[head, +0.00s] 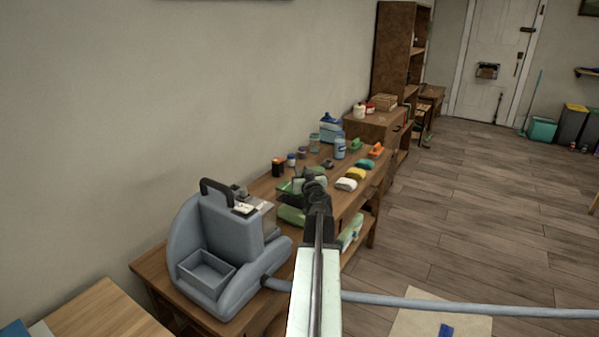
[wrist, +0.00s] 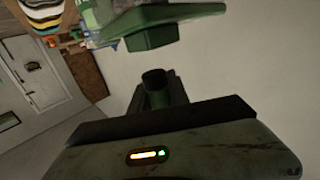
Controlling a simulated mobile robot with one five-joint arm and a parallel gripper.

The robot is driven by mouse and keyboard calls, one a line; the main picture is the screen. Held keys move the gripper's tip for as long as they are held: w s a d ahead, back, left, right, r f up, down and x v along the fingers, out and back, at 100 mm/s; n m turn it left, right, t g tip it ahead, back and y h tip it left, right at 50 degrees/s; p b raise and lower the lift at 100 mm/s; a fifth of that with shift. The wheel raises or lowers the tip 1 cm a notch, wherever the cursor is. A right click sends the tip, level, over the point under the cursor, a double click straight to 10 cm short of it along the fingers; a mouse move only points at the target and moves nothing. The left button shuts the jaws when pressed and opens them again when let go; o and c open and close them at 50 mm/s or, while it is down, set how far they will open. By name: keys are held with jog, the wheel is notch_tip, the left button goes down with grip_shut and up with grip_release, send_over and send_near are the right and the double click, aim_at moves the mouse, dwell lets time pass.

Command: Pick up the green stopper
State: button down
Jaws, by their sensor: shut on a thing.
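My gripper (head: 317,188) is above the wooden table, among the items at its near end. In the wrist view it is shut on a small dark-topped green piece (wrist: 157,97), which I take to be the green stopper. The fingers hide much of it. A larger green piece with a flat top plate and a tapered block (wrist: 150,36) shows just beyond the fingers, apart from the held piece. In the head view the stopper is hidden behind my gripper and cannot be told apart.
A grey-blue machine (head: 207,245) with a black handle stands left of my gripper, its hose running right. Bottles, jars and a row of coloured items, including a yellow one (head: 356,174), stand on the table (head: 370,187). The wooden floor (head: 470,215) is open at the right.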

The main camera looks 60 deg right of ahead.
jog(key=s+d+r+p, duration=0.1)
jog(key=s+d, duration=0.2)
jog(key=s, duration=1.2)
notch_tip(320, 180, up, 10)
jog(key=p, duration=1)
jog(key=shift+a, duration=0.3)
